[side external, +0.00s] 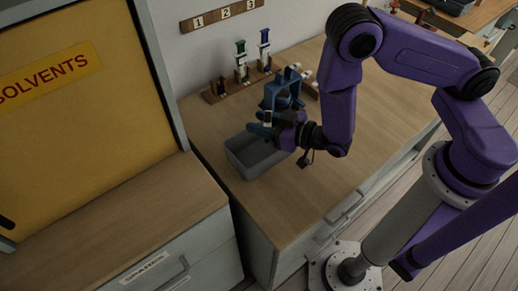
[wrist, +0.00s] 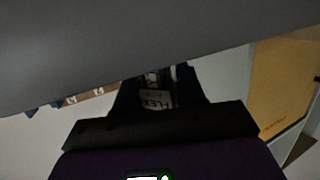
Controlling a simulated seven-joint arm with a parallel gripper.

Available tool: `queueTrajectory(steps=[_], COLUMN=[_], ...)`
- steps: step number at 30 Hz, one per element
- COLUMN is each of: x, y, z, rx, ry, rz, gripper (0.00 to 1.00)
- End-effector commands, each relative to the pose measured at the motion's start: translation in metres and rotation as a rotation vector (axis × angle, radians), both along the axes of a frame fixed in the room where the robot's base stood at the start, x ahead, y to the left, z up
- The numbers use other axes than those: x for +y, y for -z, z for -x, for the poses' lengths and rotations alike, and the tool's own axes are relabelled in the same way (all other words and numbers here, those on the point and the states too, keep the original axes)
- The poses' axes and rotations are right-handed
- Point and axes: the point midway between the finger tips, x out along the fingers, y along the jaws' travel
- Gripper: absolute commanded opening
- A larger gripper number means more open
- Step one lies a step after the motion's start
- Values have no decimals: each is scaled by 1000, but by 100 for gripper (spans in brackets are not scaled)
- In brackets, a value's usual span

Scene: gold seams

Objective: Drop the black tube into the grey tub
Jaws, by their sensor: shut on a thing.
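The grey tub (side external: 238,164) stands on the wooden worktop near its left front edge, open at the top. My gripper (side external: 262,124) is above the tub's back part. In the wrist view my gripper (wrist: 158,100) is shut on the black tube (wrist: 156,86), which has a pale printed label. The fingers hide the tube's sides, and its far end is hard to make out. In the side view the tube is too small and covered to tell clearly. A smooth grey surface fills the top of the wrist view, probably the tub.
A blue bracket-like thing (side external: 283,88) stands just behind my gripper. Wooden stands with green-topped (side external: 241,62) and blue-topped (side external: 264,50) tubes are at the wall, below a 1-2-3 sign (side external: 225,13). A yellow solvents cabinet (side external: 80,110) is left. The worktop's front right is clear.

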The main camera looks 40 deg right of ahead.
Motion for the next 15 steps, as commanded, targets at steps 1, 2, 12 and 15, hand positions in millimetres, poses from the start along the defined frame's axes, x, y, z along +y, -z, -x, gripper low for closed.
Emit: queueTrajectory(steps=[1, 2, 12, 15], x=[0, 0, 0, 0], y=[4, 5, 10, 10], z=[0, 0, 0, 0], rx=[0, -1, -2, -1], ry=[0, 0, 1, 1], rz=[0, 0, -1, -1], gripper=[9, 9, 9, 52])
